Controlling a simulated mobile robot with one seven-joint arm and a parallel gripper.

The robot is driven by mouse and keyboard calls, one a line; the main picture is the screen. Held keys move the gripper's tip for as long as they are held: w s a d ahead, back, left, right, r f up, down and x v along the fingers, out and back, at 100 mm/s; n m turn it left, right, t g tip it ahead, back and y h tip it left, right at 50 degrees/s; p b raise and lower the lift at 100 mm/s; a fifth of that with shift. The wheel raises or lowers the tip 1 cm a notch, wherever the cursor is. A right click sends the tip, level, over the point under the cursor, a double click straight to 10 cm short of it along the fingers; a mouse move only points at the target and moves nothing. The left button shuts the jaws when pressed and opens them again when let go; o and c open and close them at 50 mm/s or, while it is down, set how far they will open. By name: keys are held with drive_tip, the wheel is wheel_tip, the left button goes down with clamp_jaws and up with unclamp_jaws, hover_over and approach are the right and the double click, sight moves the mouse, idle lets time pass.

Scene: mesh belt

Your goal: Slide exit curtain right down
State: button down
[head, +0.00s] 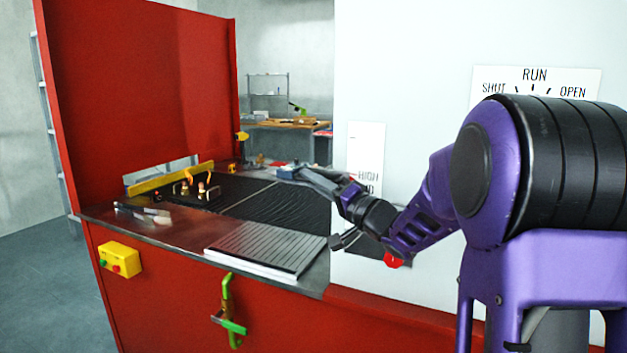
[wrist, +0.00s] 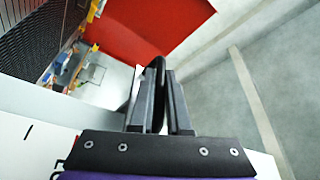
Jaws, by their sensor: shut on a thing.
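My gripper (wrist: 165,80) points away from the wrist camera, its two dark fingers closed on a thin black curved piece (wrist: 156,66). This piece may be the grip of the right exit curtain, but I cannot tell. In the head view my gripper (head: 308,174) is at the end of my outstretched arm, beside the white panel (head: 440,60) and above the far part of the dark mesh belt (head: 290,205). The fingertips are too small there to show their hold. No curtain sheet is clearly visible. A label (head: 366,150) reading HIGH is partly hidden by my arm.
A tall red wall (head: 140,90) bounds the belt on the left. A grooved plate (head: 265,248), clamps (head: 195,188) and a yellow bar (head: 170,178) lie around the belt. A yellow button box (head: 120,259) and green-handled latch (head: 229,310) are in front. A RUN sign (head: 535,78) is right.

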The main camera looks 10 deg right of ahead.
wheel_tip(320, 180, down, 10)
drive_tip(key=b, duration=0.3)
drive_tip(key=shift+f, duration=0.15)
drive_tip(key=c, duration=1)
unclamp_jaws()
drive_tip(key=shift+o, duration=0.6)
drive_tip(key=v, duration=1.7)
drive_tip(key=shift+s+d+p, duration=0.2)
drive_tip(key=shift+p, duration=0.1)
